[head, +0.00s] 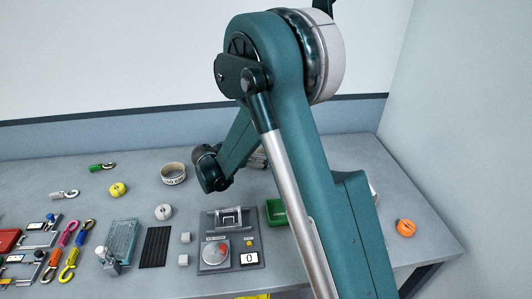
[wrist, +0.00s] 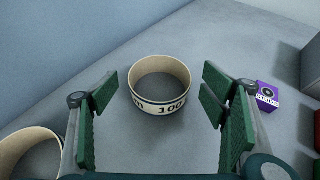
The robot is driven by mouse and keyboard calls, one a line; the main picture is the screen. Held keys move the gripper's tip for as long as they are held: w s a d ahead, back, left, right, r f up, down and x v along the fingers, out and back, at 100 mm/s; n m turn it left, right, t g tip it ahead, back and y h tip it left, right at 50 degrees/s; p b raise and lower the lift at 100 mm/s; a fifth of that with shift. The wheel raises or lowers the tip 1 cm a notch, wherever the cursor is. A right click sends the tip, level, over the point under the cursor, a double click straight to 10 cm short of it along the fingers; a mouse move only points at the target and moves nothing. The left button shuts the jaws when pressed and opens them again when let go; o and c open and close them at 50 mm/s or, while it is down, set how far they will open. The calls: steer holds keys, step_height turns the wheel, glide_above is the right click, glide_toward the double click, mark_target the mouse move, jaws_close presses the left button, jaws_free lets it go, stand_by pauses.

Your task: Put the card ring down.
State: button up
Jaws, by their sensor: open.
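A cream card ring (wrist: 160,106) with a dark printed band reading "100" sits flat on the grey table in the wrist view. My gripper (wrist: 158,92) is open, with one green-padded finger to the left of this ring and one to the right. Clear gaps show between ring and pads. A second cream ring (wrist: 22,138) is partly in view at the lower left, outside the left finger. In the head view one printed ring (head: 173,180) stands on the table left of my arm. Which of the two it is I cannot tell. My fingers are hidden there.
A purple box (wrist: 268,96) stands right of my right finger. In the head view a green tray (head: 276,213), a scale-like device (head: 229,240), an orange ball (head: 405,228) and a yellow ball (head: 117,190) lie around. Coloured clips crowd the left. Walls close the back and right.

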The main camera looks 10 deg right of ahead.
steer(key=p+v, duration=0.1)
steer(key=v, duration=0.7)
stand_by(0.7)
steer(key=s+d+r+m+g+y, duration=0.1)
steer(key=s+d+r+m+y, duration=0.2)
steer(key=s+d+r+m, duration=0.45)
steer(key=s+d+r+m+g+y, duration=0.1)
steer(key=s+d+r+m+y, duration=0.2)
steer(key=s+d, duration=0.55)
steer(key=s+d+r+m+t+y, duration=0.1)
steer(key=s+m+y, duration=0.3)
steer(key=s+m, duration=1)
steer(key=shift+s+r+m+t, duration=0.35)
steer(key=shift+s+r, duration=0.25)
steer(key=shift+s, duration=5.3)
